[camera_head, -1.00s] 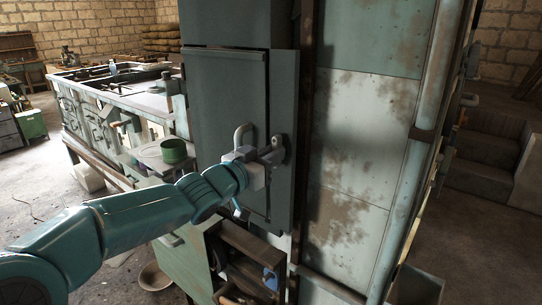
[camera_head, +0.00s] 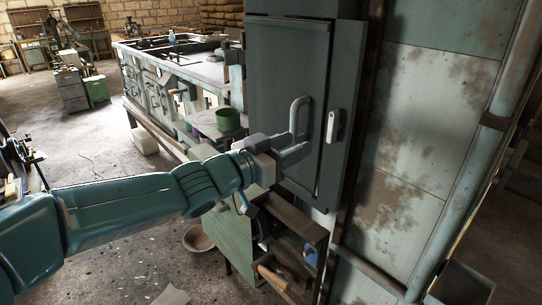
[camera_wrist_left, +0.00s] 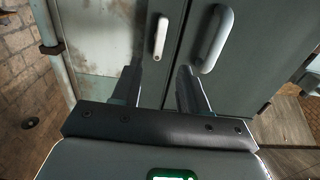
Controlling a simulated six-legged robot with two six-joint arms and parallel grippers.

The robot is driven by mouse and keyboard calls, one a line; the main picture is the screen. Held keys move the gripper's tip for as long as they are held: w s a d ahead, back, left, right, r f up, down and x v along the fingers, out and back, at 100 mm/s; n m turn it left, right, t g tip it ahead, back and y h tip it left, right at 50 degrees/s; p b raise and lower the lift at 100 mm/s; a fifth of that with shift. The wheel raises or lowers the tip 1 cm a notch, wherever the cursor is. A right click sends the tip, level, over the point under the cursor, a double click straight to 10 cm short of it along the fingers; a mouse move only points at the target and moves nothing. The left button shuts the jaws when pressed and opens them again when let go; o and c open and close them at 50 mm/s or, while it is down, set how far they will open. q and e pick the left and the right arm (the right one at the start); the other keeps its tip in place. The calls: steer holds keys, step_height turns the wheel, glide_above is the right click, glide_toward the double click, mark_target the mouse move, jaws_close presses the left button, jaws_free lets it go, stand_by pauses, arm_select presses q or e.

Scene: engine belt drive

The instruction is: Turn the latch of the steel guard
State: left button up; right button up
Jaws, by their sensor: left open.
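The steel guard is a grey-green door (camera_head: 272,85) on a tall cabinet. Its latch (camera_head: 333,126) is a small pale lever standing upright on the frame just right of the door's edge. A grey bar handle (camera_head: 300,116) sits on the door left of the latch. My left gripper (camera_head: 301,146) is open and empty, in front of the door, below and left of the latch. In the left wrist view, the latch (camera_wrist_left: 160,38) shows beyond the gap between the open fingers (camera_wrist_left: 161,77), apart from them. The handle (camera_wrist_left: 214,40) is right of it. My right gripper is not in view.
A wooden crate-like shelf (camera_head: 300,222) stands below the door, close under my left arm. A green pot (camera_head: 228,119) stands on a ledge left of the door. A workbench (camera_head: 190,68) extends behind. A rusty panelled wall (camera_head: 425,130) is at the right.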

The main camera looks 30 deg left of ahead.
arm_select(q)
steer(key=v, duration=0.5)
steer(key=shift+s+a, duration=0.1)
steer(key=shift+s, duration=0.1)
